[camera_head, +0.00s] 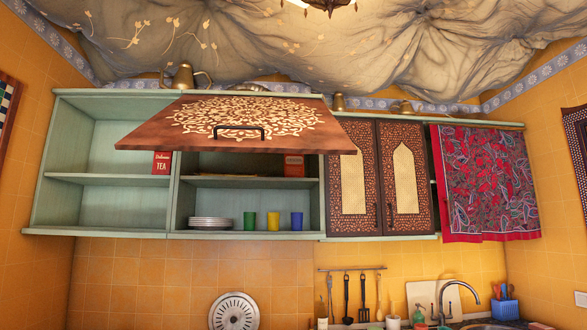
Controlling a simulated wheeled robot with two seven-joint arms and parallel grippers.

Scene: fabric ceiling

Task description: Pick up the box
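Two boxes show in the wall cabinet, and I cannot tell which one the task means. A red box labelled "TEA" (162,162) stands upright on the middle shelf of the left open section, at its right end. An orange-red box (293,166) stands on the middle shelf of the section to its right. The raised door panel hides the tops of both boxes. Neither of my grippers is in view.
A brown patterned door (230,130) is swung up and juts out over the middle section. Plates (210,223) and three cups (273,221) stand on the bottom shelf. Patterned doors (380,225) are shut at right. A red cloth (485,185) hangs beside them. Utensils hang below.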

